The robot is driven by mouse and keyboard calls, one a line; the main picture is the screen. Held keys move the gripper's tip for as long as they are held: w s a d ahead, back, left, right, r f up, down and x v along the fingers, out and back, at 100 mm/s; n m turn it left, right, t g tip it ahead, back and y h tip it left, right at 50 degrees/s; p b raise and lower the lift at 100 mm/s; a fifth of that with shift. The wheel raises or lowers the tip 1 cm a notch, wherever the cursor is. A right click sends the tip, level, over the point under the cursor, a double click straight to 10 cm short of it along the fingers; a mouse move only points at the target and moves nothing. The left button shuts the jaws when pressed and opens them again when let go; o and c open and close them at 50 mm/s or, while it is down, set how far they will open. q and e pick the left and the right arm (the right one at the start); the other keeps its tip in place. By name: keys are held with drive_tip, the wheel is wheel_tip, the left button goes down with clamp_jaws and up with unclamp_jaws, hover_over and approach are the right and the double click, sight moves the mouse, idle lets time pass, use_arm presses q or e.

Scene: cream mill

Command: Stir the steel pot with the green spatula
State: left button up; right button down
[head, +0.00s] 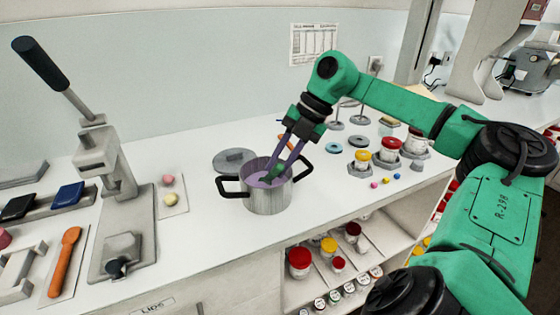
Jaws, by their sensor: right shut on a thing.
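The steel pot (268,199) stands on the white counter, with two black handles and purple contents (262,181) inside. My right gripper (277,170) points down into the pot's opening from the upper right. It is shut on the green spatula (270,178), of which only a small dark green part shows between the fingers at the contents. The spatula's lower end is hidden in the pot. My left gripper is not in view.
A grey lid (235,158) lies behind the pot. A lever press (110,165) stands at the left, near an orange spatula (66,258). Jars with red and yellow lids (362,159) stand to the right. Open shelves lie below the counter.

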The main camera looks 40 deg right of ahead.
wheel_tip(320, 180, up, 10)
drive_tip(key=p, duration=0.9)
idle(0.4)
